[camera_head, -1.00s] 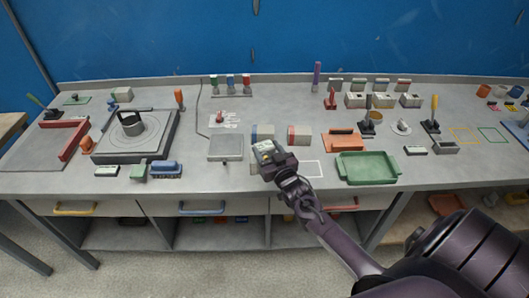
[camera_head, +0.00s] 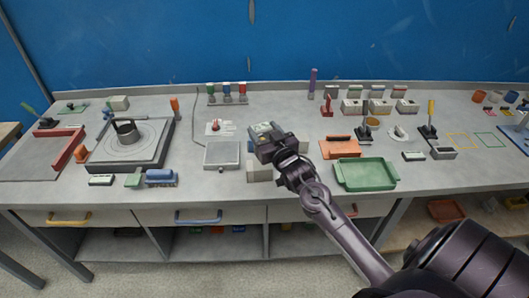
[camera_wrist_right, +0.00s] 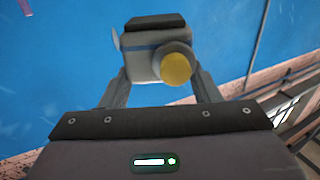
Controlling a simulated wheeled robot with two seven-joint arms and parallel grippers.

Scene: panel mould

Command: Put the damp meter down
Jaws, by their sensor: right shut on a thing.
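My right gripper (camera_head: 264,135) is shut on the damp meter (camera_head: 262,128), a small grey body with a dark top. It is held up above the middle of the bench. In the right wrist view the damp meter (camera_wrist_right: 150,66) sits between the two fingers and shows a round yellow knob. The bench top under it is mostly hidden by my gripper and forearm. My left gripper is not in view.
A pale block (camera_head: 259,173) stands just below my gripper. A grey square plate (camera_head: 222,154) lies to its left, and a green tray (camera_head: 366,187) and orange tray (camera_head: 340,153) to its right. Some bare bench (camera_head: 215,183) shows near the front edge.

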